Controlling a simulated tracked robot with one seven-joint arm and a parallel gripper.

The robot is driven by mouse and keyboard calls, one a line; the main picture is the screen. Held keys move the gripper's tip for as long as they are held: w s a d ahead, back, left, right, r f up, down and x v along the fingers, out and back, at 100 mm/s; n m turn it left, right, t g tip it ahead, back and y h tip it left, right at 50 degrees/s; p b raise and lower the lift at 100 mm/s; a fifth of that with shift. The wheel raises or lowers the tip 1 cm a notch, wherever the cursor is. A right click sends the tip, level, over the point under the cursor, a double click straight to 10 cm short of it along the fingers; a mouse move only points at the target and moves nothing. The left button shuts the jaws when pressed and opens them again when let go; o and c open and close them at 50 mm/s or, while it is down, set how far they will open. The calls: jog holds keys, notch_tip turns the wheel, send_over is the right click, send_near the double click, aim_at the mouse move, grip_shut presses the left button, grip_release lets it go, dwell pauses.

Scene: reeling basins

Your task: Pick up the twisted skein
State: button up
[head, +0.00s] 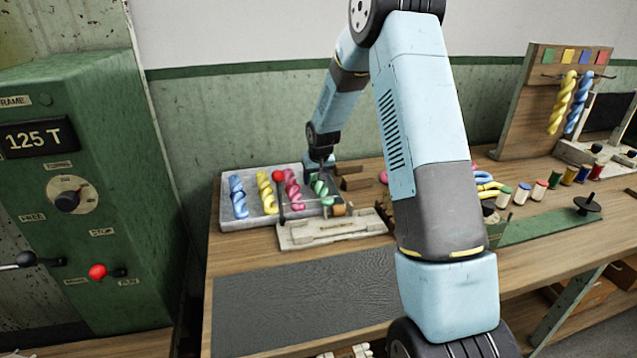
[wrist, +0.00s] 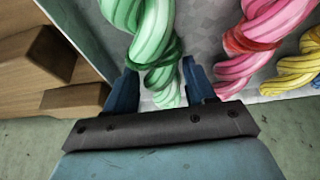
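Several twisted skeins lie side by side in a grey tray (head: 262,224) at the back left of the bench: blue (head: 238,198), yellow (head: 266,193), pink (head: 292,189) and green (head: 321,192). My gripper (wrist: 159,70) is over the green skein, which also shows in the wrist view (wrist: 152,35). Its two blue fingers stand on either side of the green skein's lower part, with a visible gap on the right. I cannot tell whether the left finger touches it. The gripper is open. In the head view the fingertips are too small to make out.
The pink skein in the wrist view (wrist: 250,45) lies close to the right finger. Brown wooden blocks (wrist: 45,60) stand just left of the tray wall. A dark mat (head: 300,300) is clear.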

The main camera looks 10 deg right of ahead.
jog(key=c, duration=0.7)
jog(key=shift+c, duration=0.2)
